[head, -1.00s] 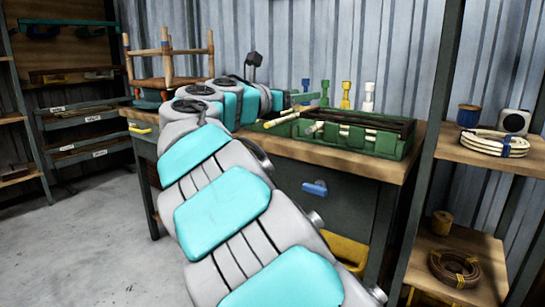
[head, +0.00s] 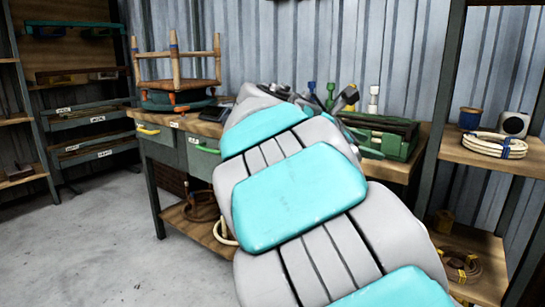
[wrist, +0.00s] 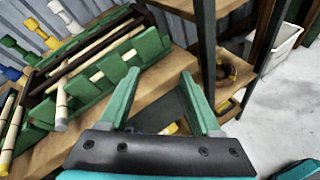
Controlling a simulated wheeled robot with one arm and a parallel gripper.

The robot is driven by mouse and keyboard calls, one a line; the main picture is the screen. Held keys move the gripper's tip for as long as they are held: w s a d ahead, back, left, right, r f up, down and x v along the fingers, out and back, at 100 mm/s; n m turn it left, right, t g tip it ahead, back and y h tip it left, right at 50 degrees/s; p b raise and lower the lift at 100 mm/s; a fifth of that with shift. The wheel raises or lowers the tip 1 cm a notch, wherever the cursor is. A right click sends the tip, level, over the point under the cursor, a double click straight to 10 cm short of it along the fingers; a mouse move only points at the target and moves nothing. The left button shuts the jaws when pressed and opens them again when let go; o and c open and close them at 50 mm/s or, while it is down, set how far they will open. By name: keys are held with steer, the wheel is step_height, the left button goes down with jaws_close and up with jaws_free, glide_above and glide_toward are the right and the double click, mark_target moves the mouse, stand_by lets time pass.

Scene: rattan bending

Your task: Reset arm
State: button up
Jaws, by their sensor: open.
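My gripper (wrist: 160,105) shows in the wrist view with its two green fingers spread apart and nothing between them. It hangs over the front edge of the workbench, to the right of the green tray (wrist: 152,47). In the head view my arm covers much of the bench, and my gripper's fingers cannot be made out clearly there. The green tray also shows in the head view (head: 398,148), at the right end of the workbench (head: 408,172).
An upturned wooden stool (head: 178,88) stands at the bench's left end. A white bin (wrist: 284,42) stands on the floor. The floor at left is clear.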

steer(key=s+d+f+m+g+y+p, duration=0.1)
steer(key=s+d+f+m+g+y, duration=0.15)
steer(key=s+f+m, duration=0.4)
steer(key=s+d+f+m+g+y+p, duration=0.1)
steer(key=s+d+f+m+g+y, duration=0.2)
steer(key=s+f, duration=0.65)
steer(key=s+a+f+m+g+y+p, duration=0.1)
steer(key=s+a+f+m+y, duration=0.2)
steer(key=s, duration=0.8)
steer(key=s+a+f+m+g+y, duration=0.2)
steer(key=s+a+f+m, duration=0.4)
steer(key=s, duration=0.6)
step_height(320, 180, down, 2)
steer(key=shift+a+f+y+p, duration=0.1)
steer(key=shift+a+y+p, duration=0.25)
steer(key=shift+a+y, duration=0.15)
steer(key=shift+a+g, duration=0.1)
steer(key=shift+g, duration=0.15)
